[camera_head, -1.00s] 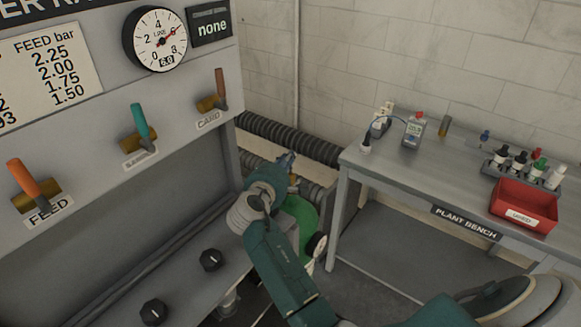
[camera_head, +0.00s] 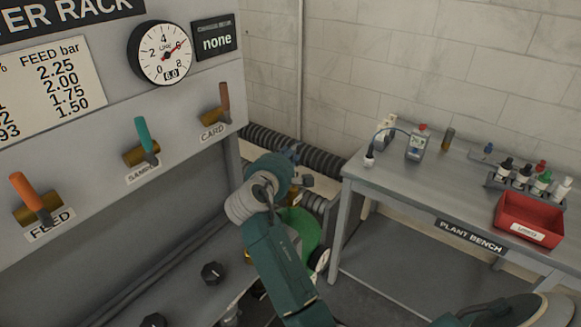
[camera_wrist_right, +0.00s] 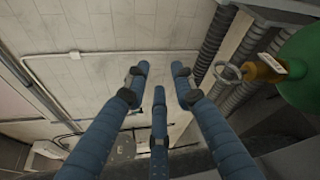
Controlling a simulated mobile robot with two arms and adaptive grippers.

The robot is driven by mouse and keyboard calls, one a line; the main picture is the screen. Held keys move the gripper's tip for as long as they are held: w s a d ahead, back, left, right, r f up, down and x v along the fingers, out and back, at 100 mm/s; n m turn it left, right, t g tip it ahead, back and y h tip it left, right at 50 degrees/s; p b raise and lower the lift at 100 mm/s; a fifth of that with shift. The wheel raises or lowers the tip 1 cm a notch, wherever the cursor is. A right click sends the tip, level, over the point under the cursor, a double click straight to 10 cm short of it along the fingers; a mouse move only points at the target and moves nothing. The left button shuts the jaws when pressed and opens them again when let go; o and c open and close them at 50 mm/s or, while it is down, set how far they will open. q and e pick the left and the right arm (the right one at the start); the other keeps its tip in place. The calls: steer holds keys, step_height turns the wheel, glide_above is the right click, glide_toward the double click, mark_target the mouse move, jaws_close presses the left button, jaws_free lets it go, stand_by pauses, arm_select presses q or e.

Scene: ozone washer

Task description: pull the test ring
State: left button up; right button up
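A pale ring (camera_wrist_right: 228,72) shows in the right wrist view. It sits at the end of a brass fitting (camera_wrist_right: 262,68) on a green cylinder (camera_wrist_right: 305,68), with a small white tag beside it. My right gripper (camera_wrist_right: 160,76) has its blue fingers spread with nothing between them. The ring is to the right of the fingertips, apart from them. The green cylinder (camera_head: 302,228) stands partly behind my right arm there; I cannot make out the ring. My left gripper is not in view.
The rack panel with its orange feed handle (camera_head: 32,192), teal handle (camera_head: 145,137) and brown handle (camera_head: 224,97) is at left. Dark ribbed hoses (camera_head: 290,147) run along the wall. The plant bench (camera_head: 400,185) with a red bin (camera_head: 528,222) stands at right.

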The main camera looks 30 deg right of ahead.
step_height(320, 180, up, 4)
steer(key=shift+f, duration=0.15)
stand_by(0.6)
